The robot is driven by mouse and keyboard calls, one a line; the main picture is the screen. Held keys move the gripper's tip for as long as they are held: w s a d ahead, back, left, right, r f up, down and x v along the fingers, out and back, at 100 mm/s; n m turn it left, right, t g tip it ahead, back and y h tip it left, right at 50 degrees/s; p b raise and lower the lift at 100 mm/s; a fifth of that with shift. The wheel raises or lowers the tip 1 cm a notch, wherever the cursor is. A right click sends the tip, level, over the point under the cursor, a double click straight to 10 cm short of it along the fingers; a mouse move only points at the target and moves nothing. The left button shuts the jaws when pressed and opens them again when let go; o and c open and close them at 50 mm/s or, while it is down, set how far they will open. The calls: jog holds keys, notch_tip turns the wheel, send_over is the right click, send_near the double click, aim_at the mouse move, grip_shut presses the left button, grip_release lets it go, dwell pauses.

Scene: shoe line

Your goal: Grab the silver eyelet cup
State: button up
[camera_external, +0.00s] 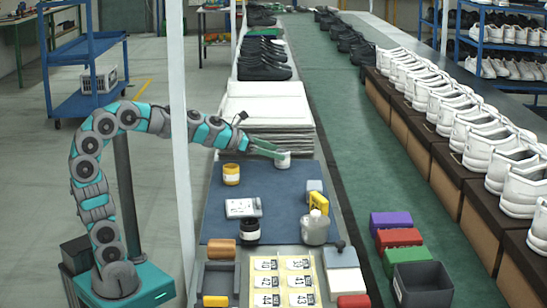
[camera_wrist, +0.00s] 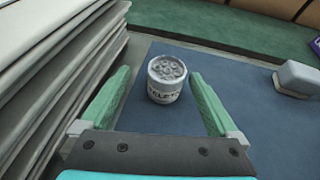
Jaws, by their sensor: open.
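The silver eyelet cup (camera_wrist: 165,78) is a small round cup with a printed band and grey eyelets showing in its open top. It stands upright on the blue mat (camera_wrist: 215,75). In the external view the cup (camera_external: 283,160) is at the mat's far right corner, beside the stacked sheets. My gripper (camera_wrist: 158,85) is open, its two green fingers on either side of the cup with a gap to each. It comes in from the left in the external view (camera_external: 268,150). The fingers hold nothing.
A stack of pale sheets (camera_external: 265,115) rises close by the cup; its edges (camera_wrist: 50,75) fill the left of the wrist view. A grey block (camera_wrist: 298,78) lies to the right. A yellow-banded cup (camera_external: 231,174), a dark jar (camera_external: 249,231) and a jug (camera_external: 315,228) stand on the mat.

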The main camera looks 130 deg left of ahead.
aim_at(290, 166)
jog(key=shift+w+d+b+x, duration=0.1)
jog(key=shift+b+x, duration=0.15)
jog(key=shift+x, duration=0.75)
jog(key=shift+w+d+b+x, duration=0.15)
jog(key=shift+b+x, duration=0.15)
jog(key=shift+x, duration=0.7)
jog(key=shift+w+d+b+x, duration=0.1)
jog(key=shift+b+x, duration=0.15)
jog(key=shift+x, duration=0.75)
jog(key=shift+f, duration=0.1)
grip_shut()
